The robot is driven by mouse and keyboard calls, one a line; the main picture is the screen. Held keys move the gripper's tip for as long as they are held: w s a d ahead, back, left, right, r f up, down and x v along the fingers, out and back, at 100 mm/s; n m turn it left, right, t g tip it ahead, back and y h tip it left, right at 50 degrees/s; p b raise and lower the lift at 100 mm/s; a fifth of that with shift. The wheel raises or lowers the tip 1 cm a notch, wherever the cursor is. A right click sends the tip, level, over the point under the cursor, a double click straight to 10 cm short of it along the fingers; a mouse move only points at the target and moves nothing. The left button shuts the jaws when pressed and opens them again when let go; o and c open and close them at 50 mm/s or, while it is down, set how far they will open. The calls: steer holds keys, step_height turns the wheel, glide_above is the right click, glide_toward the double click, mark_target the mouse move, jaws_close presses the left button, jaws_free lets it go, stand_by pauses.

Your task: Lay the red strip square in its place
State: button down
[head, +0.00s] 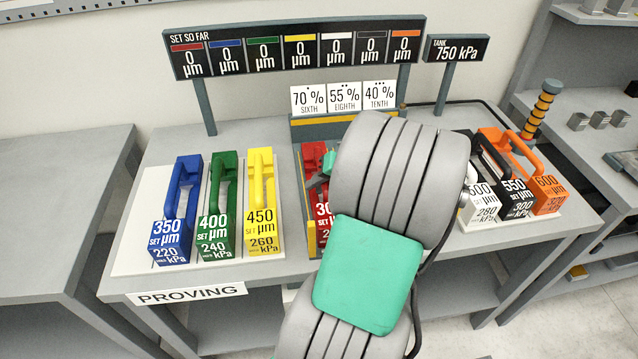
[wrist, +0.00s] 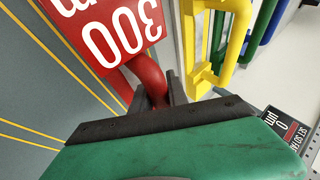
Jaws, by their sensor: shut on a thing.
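The red strip (head: 312,160), a block with a looped handle and a 300 µm label, stands at the middle of the proving bench. My arm hides its right side in the head view. In the wrist view my gripper (wrist: 158,92) is shut on the handle of the red strip (wrist: 148,75), with its label just beyond the fingers. A grey bed with yellow lines (wrist: 40,85) lies below and to the left there. A yellow-edged grey frame (head: 306,205) shows along the strip's left side. I cannot tell whether the strip rests on the bed or hangs above it.
Blue (head: 178,208), green (head: 218,208) and yellow (head: 262,205) strips stand on a white board at left. White (head: 480,208), black (head: 512,195) and orange (head: 545,190) strips stand at right. Percentage cards (head: 344,97) and a readout board (head: 295,47) rise behind.

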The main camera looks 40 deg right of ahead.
steer(key=c, duration=1.2)
jaws_free()
steer(key=shift+s, duration=0.1)
steer(key=v, duration=0.7)
steer(key=shift+s+r, duration=0.2)
steer(key=shift+r, duration=0.1)
steer(key=shift+d, duration=0.1)
